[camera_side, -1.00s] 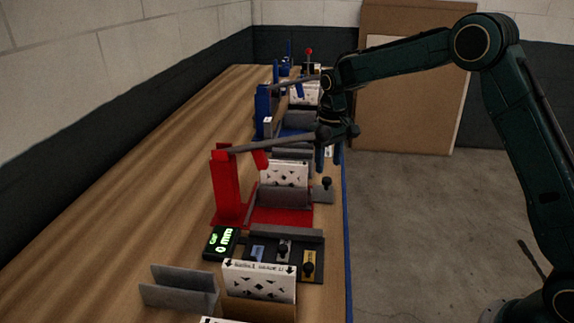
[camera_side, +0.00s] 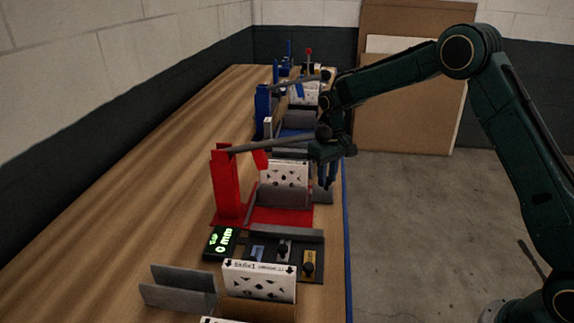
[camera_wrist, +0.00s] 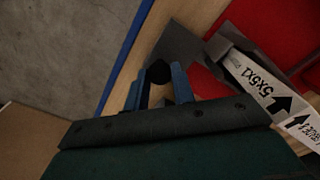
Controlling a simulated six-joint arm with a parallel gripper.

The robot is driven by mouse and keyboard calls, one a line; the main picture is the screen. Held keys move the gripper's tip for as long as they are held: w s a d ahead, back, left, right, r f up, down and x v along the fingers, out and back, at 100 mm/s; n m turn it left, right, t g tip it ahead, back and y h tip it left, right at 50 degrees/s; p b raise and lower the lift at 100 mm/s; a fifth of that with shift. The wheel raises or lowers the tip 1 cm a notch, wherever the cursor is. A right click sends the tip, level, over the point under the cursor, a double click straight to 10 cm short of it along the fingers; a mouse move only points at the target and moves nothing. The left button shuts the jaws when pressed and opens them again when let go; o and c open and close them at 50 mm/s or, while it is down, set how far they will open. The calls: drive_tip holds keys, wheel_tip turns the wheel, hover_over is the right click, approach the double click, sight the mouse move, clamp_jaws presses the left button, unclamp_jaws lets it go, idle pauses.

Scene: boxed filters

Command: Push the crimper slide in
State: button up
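The crimper slide is a grey plate (camera_side: 321,197) at the right side of the red press (camera_side: 228,185). It also shows in the wrist view (camera_wrist: 183,45), with its round black knob (camera_wrist: 160,73). My gripper (camera_side: 328,186) points down over the slide at the table's right edge. In the wrist view its two blue fingers (camera_wrist: 160,80) are apart, with the knob showing between their tips. Whether they touch the knob I cannot tell. In the side view the fingers hide the knob. A white boxed filter (camera_side: 284,173) stands in the red press.
A long red-press lever (camera_side: 275,143) passes close to my gripper. A blue press (camera_side: 263,110) stands farther back. Nearer the camera are a lit display (camera_side: 221,243), a dark block with knobs (camera_side: 255,267) and another filter (camera_side: 258,282). Free floor lies right of the table.

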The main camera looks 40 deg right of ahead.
clamp_jaws()
drive_tip(key=shift+s+a, duration=2.5)
drive_tip(key=o, duration=1)
unclamp_jaws()
drive_tip(key=shift+a, duration=0.1)
drive_tip(key=shift+w+d, duration=0.1)
drive_tip(key=shift+d, duration=0.1)
